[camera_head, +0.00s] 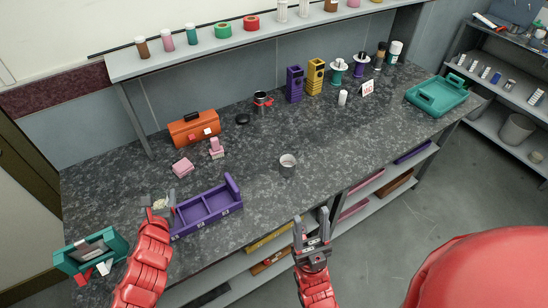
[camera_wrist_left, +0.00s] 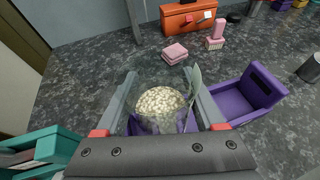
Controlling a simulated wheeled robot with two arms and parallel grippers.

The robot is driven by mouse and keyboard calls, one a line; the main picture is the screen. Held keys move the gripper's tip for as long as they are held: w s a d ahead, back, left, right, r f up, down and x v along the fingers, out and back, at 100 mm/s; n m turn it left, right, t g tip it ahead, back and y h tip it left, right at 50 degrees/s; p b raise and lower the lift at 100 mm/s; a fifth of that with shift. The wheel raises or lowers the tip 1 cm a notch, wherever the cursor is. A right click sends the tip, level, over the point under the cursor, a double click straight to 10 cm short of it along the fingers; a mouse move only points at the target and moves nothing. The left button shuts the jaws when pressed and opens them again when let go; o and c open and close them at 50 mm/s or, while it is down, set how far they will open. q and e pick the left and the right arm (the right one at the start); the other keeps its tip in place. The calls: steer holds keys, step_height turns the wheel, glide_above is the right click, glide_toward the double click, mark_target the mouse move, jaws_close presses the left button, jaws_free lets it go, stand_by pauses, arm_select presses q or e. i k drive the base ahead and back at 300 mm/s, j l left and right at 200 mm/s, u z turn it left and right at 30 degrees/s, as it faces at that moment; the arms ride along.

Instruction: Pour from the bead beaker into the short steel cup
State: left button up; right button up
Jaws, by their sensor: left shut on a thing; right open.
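The bead beaker (camera_wrist_left: 160,103) is clear and holds pale beads; in the left wrist view it sits between my left fingers. In the head view the bead beaker (camera_head: 161,206) is small and partly covered by my left gripper (camera_head: 160,205), which is shut on it at the left end of the purple tray. The short steel cup (camera_head: 288,165) stands upright on the counter's middle, well to the right of the beaker; its edge also shows in the left wrist view (camera_wrist_left: 311,68). My right gripper (camera_head: 312,231) is open and empty at the counter's front edge.
The purple divided tray (camera_head: 213,214) lies right beside my left gripper. A teal box (camera_head: 72,262) stands at the left front corner. The counter around the steel cup is clear.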

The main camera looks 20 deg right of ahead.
mark_target(287, 162)
steer(key=i+l+z, duration=0.1)
steer(key=l, duration=0.35)
steer(key=i+l+z, duration=0.1)
steer(key=l, duration=0.35)
steer(key=i+l+z, duration=0.1)
steer(key=l, duration=0.35)
steer(key=i+l+z, duration=0.1)
steer(key=l, duration=0.35)
